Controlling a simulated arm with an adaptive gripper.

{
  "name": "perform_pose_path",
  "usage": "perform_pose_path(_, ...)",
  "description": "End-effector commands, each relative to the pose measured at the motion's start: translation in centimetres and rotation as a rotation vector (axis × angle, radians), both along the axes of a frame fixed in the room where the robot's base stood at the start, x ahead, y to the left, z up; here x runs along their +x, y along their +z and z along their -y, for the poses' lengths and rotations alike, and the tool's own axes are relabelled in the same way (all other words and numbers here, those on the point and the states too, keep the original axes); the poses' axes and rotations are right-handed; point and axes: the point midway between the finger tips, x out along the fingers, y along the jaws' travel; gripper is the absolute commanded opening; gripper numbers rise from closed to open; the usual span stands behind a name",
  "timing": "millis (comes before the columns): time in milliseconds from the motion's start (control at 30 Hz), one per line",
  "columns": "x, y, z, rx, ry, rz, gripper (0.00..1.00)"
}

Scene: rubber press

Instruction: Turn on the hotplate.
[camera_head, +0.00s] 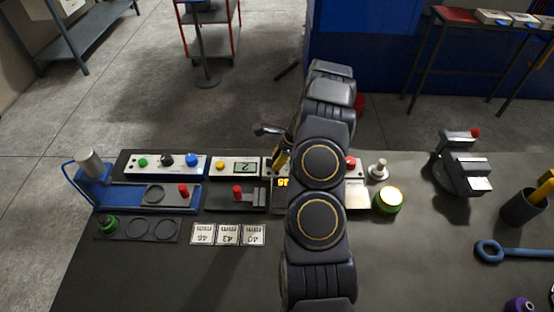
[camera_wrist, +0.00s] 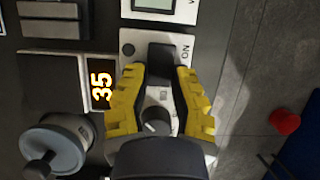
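The hotplate's control strip shows in the wrist view as a pale panel (camera_wrist: 128,35) with a black rocker switch (camera_wrist: 161,60), an "ON" label beside it and a dark round knob (camera_wrist: 155,122). An orange display (camera_wrist: 101,86) reading 35 is to its left. My gripper (camera_wrist: 160,75) is open; its yellow fingers straddle the panel, with the tips beside the switch. I cannot tell whether they touch it. In the head view, my gripper (camera_head: 283,152) is over the panel, and my arm hides much of the hotplate. Its orange display (camera_head: 283,183) shows there.
Left of my arm are a button panel (camera_head: 165,165), a unit with a small screen (camera_head: 246,167) and several number cards (camera_head: 228,235). On the right are a green-rimmed round object (camera_head: 388,201), a dark vise (camera_head: 463,170) and a cup of tools (camera_head: 523,208).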

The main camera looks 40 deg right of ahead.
Motion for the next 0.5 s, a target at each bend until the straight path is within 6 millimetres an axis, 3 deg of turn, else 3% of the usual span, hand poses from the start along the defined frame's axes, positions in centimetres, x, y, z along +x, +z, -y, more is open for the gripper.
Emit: perform_pose_path(500, 0.28, -0.13, -0.50, -0.190, 0.009, -0.196, 0.00)
